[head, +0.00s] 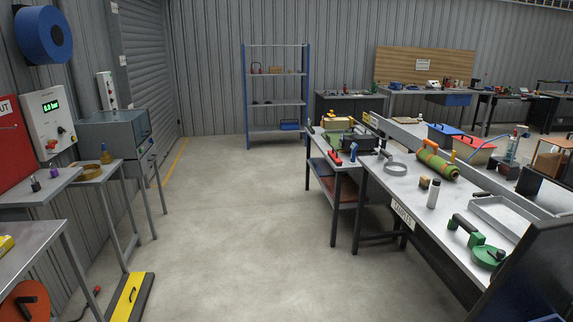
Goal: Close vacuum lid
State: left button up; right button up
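No part in view is marked as a vacuum lid. A grey-blue box-shaped machine (112,131) stands on legs by the left wall; it may be the vacuum unit, but I cannot tell whether a lid on it is open. A control box with a green display (49,122) is on the wall to its left. A large dark, tilted panel (535,268) fills the lower right corner; I cannot tell what it belongs to. Neither of my grippers shows in the head view.
A yellow-and-black piece (130,298) lies on the floor at lower left, near a grey table (30,250). The concrete floor (225,220) between is clear.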

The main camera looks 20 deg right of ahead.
aim_at(535, 282)
jog(key=i+z, duration=0.7)
jog(key=z, duration=0.15)
jog(key=i+j+z, duration=0.2)
jog(key=i+z, duration=0.35)
jog(key=z, duration=0.25)
jog(key=i+j+z, duration=0.1)
jog(key=z, duration=0.25)
jog(key=i+j+z, duration=0.1)
jog(key=z, duration=0.3)
jog(key=i+j+z, duration=0.15)
jog(key=z, duration=0.2)
jog(key=i+j+z, duration=0.35)
jog(key=z, duration=0.15)
jog(key=k+j+u, duration=0.1)
jog(key=k+u, duration=0.35)
jog(key=k, duration=0.35)
